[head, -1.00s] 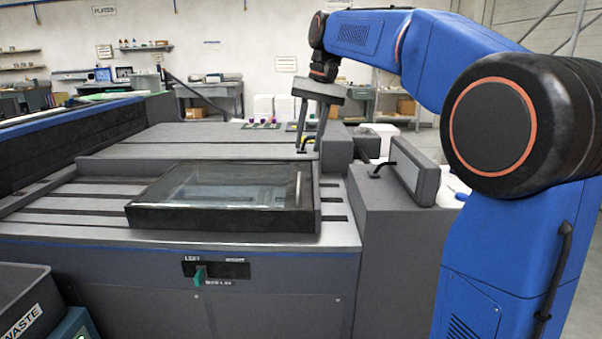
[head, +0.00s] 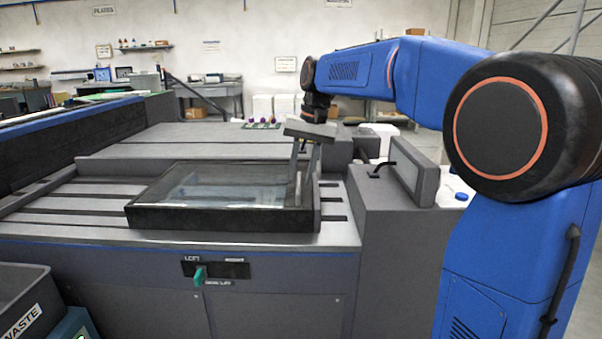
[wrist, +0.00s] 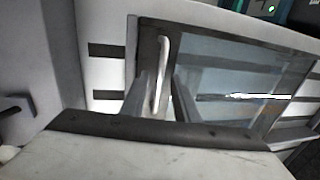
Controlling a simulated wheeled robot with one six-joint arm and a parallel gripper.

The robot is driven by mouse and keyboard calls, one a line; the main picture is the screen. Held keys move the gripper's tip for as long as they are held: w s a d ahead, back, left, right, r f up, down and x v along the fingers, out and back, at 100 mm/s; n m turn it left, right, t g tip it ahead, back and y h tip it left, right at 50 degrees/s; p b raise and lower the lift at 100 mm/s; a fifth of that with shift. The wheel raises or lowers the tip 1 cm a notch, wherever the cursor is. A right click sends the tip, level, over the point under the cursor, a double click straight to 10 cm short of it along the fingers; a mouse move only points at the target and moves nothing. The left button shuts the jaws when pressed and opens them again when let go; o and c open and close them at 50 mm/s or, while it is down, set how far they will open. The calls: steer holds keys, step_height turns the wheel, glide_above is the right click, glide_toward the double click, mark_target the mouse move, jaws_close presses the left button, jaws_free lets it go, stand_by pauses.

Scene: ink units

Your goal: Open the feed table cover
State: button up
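The feed table cover (head: 190,218), a clear pane in a dark frame, lies closed and flat on the feed table. In the wrist view the pane (wrist: 235,85) fills the right side. A pale bar handle (wrist: 163,62) stands on the dark frame at the cover's edge. My gripper (head: 303,178) points down at the cover's right edge in the head view. In the wrist view its two fingers (wrist: 158,100) are apart, with the handle showing between and just beyond them. Whether either finger touches the handle I cannot tell.
A grey box with a tilted panel (head: 410,170) and a dark lever stands right of the cover. A green lever (head: 199,276) is on the front panel. A waste bin (head: 25,300) is at the lower left. Slotted table (head: 65,200) left of the cover is clear.

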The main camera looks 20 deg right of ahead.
jaws_close()
steer(key=shift+a, duration=0.1)
steer(key=w+a, duration=0.3)
steer(key=a, duration=0.8)
steer(key=w+a, duration=0.4)
steer(key=a, duration=0.7)
steer(key=w+a, duration=0.4)
steer(key=a, duration=0.7)
jaws_free()
steer(key=shift+r, duration=0.1)
steer(key=s+d+r, duration=0.1)
steer(key=d+r, duration=0.2)
steer(key=r, duration=1.4)
steer(key=shift+s+d, duration=0.1)
